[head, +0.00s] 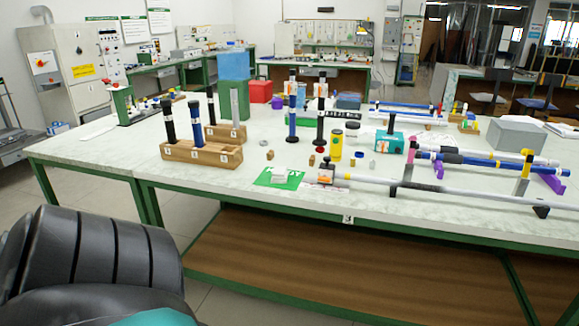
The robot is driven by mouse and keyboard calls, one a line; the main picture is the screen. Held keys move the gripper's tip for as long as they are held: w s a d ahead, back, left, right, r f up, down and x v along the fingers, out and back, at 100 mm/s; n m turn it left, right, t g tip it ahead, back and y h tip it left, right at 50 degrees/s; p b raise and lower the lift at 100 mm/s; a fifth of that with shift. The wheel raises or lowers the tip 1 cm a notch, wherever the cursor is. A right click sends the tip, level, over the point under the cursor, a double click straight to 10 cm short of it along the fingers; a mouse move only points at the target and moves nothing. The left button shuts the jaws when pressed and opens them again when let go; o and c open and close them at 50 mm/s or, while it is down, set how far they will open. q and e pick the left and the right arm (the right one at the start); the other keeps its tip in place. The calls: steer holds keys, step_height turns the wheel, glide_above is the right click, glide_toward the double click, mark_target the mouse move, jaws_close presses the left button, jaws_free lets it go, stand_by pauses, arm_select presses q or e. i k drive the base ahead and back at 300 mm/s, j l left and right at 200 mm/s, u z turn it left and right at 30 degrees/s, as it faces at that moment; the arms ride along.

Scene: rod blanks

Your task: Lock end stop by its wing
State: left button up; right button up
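A small dark block with an orange-and-white patch (326,173), which looks like the end stop, sits near the front edge of the table. It is at the left end of a long grey rod (370,180). Its wing is too small to make out. A black link of my arm fills the lower left corner. Neither of my grippers is in view.
A green mat (279,178) lies left of the block. A wooden rack (200,154) with upright rods stands further left. A yellow bottle (335,145) and a teal box (388,141) stand behind. Blue rods on purple supports (551,181) lie right. The front-left table top is mostly clear.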

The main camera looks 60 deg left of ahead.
mark_target(324, 179)
steer(key=u, duration=1.55)
